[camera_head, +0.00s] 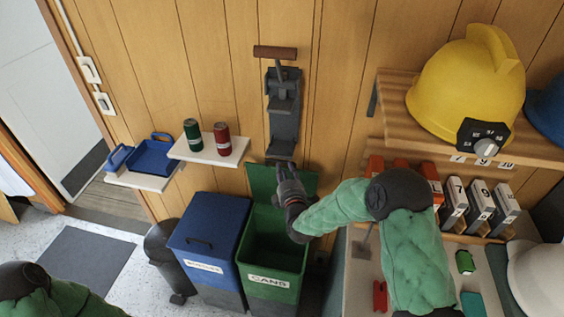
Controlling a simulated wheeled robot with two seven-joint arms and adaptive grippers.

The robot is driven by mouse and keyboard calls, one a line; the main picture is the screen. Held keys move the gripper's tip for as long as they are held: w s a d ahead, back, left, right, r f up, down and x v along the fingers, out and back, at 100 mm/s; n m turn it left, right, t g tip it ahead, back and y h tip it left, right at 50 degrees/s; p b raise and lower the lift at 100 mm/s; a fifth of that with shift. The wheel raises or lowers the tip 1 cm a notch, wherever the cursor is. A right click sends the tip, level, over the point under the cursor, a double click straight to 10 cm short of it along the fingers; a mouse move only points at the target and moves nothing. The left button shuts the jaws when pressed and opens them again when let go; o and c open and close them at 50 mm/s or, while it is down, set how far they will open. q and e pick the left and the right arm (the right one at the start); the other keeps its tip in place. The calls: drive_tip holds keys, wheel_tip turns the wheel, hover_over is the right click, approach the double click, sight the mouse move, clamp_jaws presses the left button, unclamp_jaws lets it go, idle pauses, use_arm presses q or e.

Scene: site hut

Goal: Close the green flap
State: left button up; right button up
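The green flap (261,178) is the lid of the green bin (270,285) labelled CANS. It stands raised at the bin's back edge, against the wall, and the bin's mouth is open. My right gripper (282,165) is in front of the flap's middle and hides part of it, with its tips near the flap's top edge. I cannot tell whether it touches the flap or whether its fingers are open. My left arm shows only at the lower left corner, and its gripper is out of view.
A blue bin (208,230) with its lid down stands left of the green bin. A wall-mounted can crusher (284,115) is above the flap. A shelf (210,149) holds a green can (192,135) and a red can (222,139). A bench (358,285) stands to the right.

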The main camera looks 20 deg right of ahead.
sight(282, 162)
drive_tip(key=shift+x, duration=2.7)
drive_tip(key=shift+c, duration=0.3)
clamp_jaws()
